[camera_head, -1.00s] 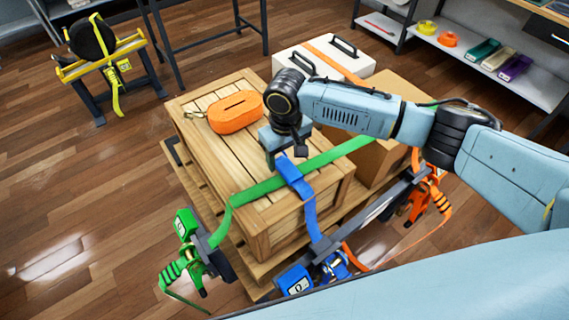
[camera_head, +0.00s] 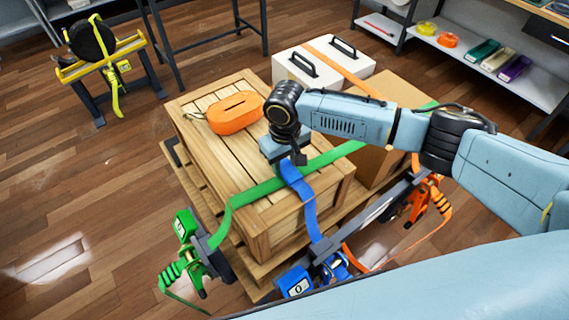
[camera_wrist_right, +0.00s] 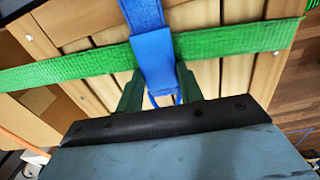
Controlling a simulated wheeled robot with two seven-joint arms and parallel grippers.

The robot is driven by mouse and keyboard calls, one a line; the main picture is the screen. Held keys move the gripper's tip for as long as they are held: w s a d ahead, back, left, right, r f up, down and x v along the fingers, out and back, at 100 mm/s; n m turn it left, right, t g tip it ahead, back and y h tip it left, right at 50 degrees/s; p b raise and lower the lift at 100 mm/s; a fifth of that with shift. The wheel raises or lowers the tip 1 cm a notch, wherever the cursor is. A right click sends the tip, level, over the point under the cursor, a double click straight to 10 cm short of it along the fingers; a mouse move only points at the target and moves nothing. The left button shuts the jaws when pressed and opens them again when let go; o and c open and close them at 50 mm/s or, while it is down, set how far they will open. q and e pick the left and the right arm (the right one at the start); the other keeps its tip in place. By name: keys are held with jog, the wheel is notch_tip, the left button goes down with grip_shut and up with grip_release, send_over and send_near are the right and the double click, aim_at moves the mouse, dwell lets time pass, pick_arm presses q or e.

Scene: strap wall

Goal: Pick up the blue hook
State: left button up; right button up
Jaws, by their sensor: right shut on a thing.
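The blue hook (camera_wrist_right: 153,62) is a flat blue piece at the end of a blue strap (camera_head: 304,196) lying over the front edge of the wooden crate (camera_head: 262,228). My right gripper (camera_wrist_right: 158,76) is shut on the blue hook, with one finger on each side of it in the wrist view. The hook lies over a green strap (camera_wrist_right: 75,70). In the head view my right gripper (camera_head: 287,160) hides most of the hook. The strap runs down to a blue ratchet (camera_head: 332,266). My left gripper is not in view.
A green ratchet (camera_head: 187,225) and an orange ratchet (camera_head: 422,200) sit on the same rail. An orange webbing roll (camera_head: 237,112) lies on the crate top. A cardboard box (camera_head: 385,150) and a white case (camera_head: 300,67) stand beside the crate.

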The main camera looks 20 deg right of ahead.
aim_at(285, 166)
jog(key=shift+r, duration=0.1)
notch_tip(285, 166, up, 10)
dwell(0.4)
dwell(0.4)
